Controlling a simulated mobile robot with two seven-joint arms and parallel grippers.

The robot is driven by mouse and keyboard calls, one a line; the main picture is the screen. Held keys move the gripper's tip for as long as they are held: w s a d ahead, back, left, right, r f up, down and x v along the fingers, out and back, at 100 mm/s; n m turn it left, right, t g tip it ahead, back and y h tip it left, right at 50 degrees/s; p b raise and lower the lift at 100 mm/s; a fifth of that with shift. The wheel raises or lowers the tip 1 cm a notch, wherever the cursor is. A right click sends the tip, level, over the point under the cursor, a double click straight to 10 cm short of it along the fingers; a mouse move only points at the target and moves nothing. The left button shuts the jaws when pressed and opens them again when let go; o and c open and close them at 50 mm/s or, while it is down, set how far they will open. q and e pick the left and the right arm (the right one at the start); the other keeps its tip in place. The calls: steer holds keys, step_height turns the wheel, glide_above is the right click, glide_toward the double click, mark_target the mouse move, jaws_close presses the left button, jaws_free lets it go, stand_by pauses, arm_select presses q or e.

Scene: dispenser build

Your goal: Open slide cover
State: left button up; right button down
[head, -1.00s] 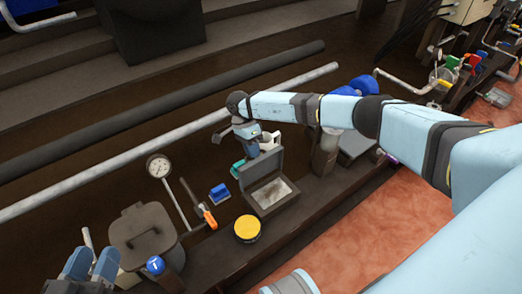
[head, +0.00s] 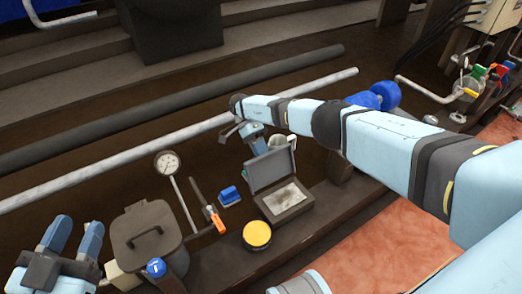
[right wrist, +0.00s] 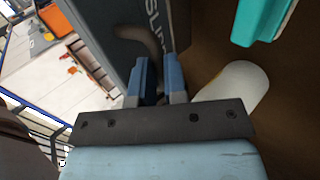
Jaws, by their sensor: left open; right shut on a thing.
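The slide cover is the dark grey hinged lid (head: 270,171) of a small box (head: 286,202). It stands raised at the back of the box, so the pale inside shows. My right gripper (head: 255,145) is behind the lid's top. In the right wrist view, the cover (right wrist: 133,25) carries partly visible "SLI" lettering, and my right gripper (right wrist: 158,78) is shut on its curved dark handle (right wrist: 150,42). In the head view the lid hides part of that grip. My left gripper (head: 70,238) is open and empty at the lower left.
A yellow-topped round tin (head: 257,234) stands in front of the box. A blue block (head: 230,197), an orange-handled tool (head: 214,220) and a lidded dark bin (head: 147,238) are to its left. A teal object (right wrist: 262,18) and a white cylinder (right wrist: 235,85) are near my right gripper.

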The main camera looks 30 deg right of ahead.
arm_select(q)
steer(key=shift+f, duration=0.25)
arm_select(e)
steer(key=shift+f, duration=0.4)
steer(key=c, duration=1.5)
jaws_free()
steer(key=o, duration=0.3)
steer(key=shift+w+a+f, duration=0.1)
steer(key=shift+f, duration=0.2)
arm_select(q)
steer(key=shift+w+f, duration=0.1)
steer(key=shift+w, duration=0.15)
arm_select(e)
steer(key=shift+o, duration=0.2)
steer(key=shift+r, duration=0.2)
steer(key=shift+r, duration=0.1)
arm_select(q)
steer(key=s+d+r+n+t+y+p, duration=0.1)
steer(key=s+r+n+p, duration=0.2)
steer(key=p, duration=0.8)
step_height(320, 180, up, 4)
steer(key=shift+d+n+p, duration=0.2)
steer(key=shift+n+p, duration=0.2)
steer(key=shift+n, duration=0.6)
arm_select(e)
step_height(320, 180, up, 20)
